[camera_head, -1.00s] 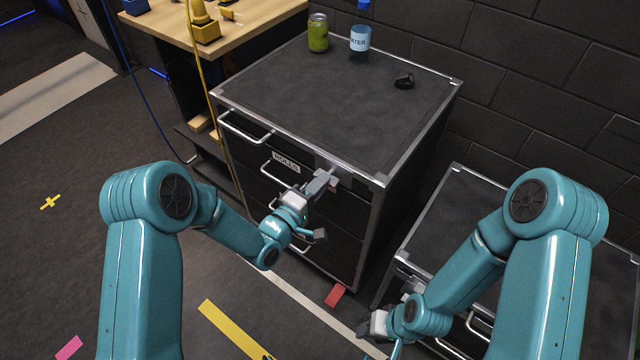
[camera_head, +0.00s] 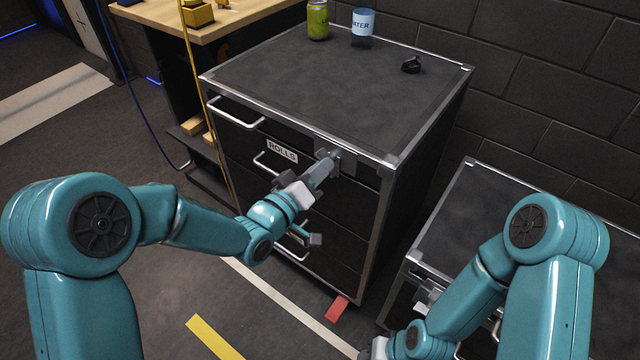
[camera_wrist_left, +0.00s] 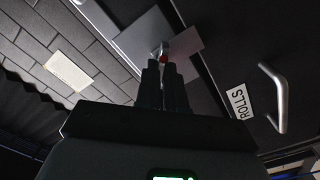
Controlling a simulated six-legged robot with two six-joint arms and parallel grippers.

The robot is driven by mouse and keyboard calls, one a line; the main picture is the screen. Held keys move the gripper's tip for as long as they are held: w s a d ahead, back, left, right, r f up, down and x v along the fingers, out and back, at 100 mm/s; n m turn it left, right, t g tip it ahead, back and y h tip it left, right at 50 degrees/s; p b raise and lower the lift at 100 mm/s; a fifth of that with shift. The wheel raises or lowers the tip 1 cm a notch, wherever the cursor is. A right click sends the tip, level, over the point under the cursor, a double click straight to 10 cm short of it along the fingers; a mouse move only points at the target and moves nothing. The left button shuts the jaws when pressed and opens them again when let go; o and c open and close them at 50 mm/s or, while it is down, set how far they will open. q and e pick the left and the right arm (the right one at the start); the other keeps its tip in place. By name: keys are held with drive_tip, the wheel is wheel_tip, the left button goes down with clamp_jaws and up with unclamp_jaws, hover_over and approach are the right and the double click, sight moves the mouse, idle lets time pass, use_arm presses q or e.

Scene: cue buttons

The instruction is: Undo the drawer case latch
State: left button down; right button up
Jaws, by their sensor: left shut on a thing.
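The black drawer case (camera_head: 330,85) with metal edges stands in front of me. Its latch sits high on the front, near the right corner, with a grey plate (camera_head: 364,168). In the left wrist view the latch shows as a small bright metal piece (camera_wrist_left: 186,42) with a red spot, between grey plates. My left gripper (camera_head: 333,157) is at the latch, and its two fingers (camera_wrist_left: 163,64) are shut on the small latch piece. The fingers hide part of the latch. My right gripper (camera_head: 376,349) is low at the bottom edge, partly cut off, away from the case.
Drawer handles (camera_head: 236,118) stick out of the case front, beside a ROLLS label (camera_head: 282,151). A green jar (camera_head: 318,22), a water cup (camera_head: 362,27) and a small black object (camera_head: 411,65) are on top. A lower cabinet (camera_head: 480,215) stands at the right.

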use_arm(q)
drive_tip(key=shift+m+b, duration=4.5)
drive_tip(key=shift+b, duration=1.55)
drive_tip(key=shift+r, duration=0.1)
drive_tip(key=c, duration=1.2)
unclamp_jaws()
drive_tip(key=shift+c, duration=0.2)
drive_tip(key=p+v, duration=0.1)
drive_tip(key=v, duration=1.5)
drive_tip(key=shift+s+a, duration=0.1)
drive_tip(key=shift+a, duration=0.05)
